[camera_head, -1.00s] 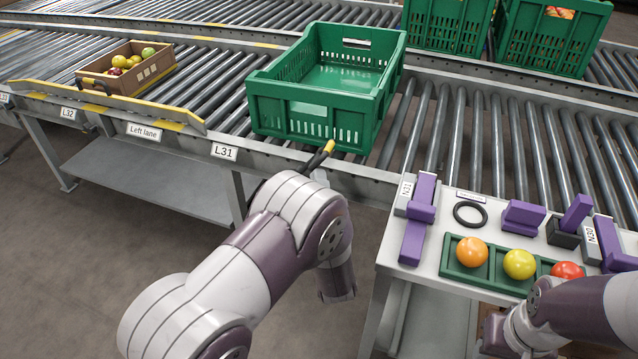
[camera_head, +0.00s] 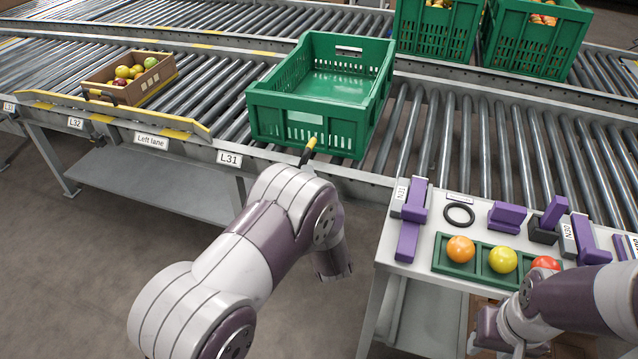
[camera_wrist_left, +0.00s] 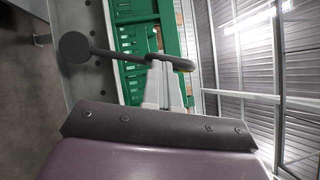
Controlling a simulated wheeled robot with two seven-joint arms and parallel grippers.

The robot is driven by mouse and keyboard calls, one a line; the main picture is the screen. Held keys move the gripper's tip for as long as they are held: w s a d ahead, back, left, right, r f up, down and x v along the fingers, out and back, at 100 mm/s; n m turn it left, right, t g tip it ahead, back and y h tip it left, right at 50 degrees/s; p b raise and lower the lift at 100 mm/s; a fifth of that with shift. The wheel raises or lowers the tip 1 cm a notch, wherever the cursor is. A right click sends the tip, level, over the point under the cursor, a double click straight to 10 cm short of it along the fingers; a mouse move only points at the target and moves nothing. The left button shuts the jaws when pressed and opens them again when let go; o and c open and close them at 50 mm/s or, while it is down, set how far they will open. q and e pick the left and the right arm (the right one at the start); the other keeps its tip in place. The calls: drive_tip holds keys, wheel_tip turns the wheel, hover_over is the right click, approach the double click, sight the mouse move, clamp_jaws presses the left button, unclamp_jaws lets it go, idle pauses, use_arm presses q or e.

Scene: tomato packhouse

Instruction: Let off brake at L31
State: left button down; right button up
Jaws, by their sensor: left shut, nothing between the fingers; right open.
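The L31 brake lever, a dark bar with a yellow tip (camera_head: 310,144), stands out from the conveyor rail beside the L31 label (camera_head: 229,159), below the green crate. Its lower part is hidden by my left arm. In the left wrist view a dark bar (camera_wrist_left: 115,54) with a round disc at one end crosses in front of the rail and crate. My left gripper (camera_wrist_left: 164,66) is shut and empty, its tips at the bar's other end; contact is unclear. In the head view this gripper is hidden behind my arm.
The green crate (camera_head: 304,134) sits on the rollers above L31. A cardboard box (camera_head: 128,92) of tomatoes is on the left lane. A bench (camera_head: 385,255) at right holds purple fixtures, a black ring (camera_head: 458,215) and a green tray (camera_head: 441,262) with tomatoes.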

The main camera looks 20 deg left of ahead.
use_arm(q)
drive_tip(key=a+n+g+h+p, duration=0.3)
drive_tip(key=a+n+p, duration=0.4)
drive_tip(key=a+p, duration=0.5)
drive_tip(key=shift+w+r+n+g+p, duration=0.3)
drive_tip(key=shift+r+g+p, duration=0.1)
drive_tip(key=shift+g+p, duration=0.1)
idle(0.5)
drive_tip(key=shift+s, duration=0.1)
idle(0.4)
drive_tip(key=shift+s+a, duration=0.1)
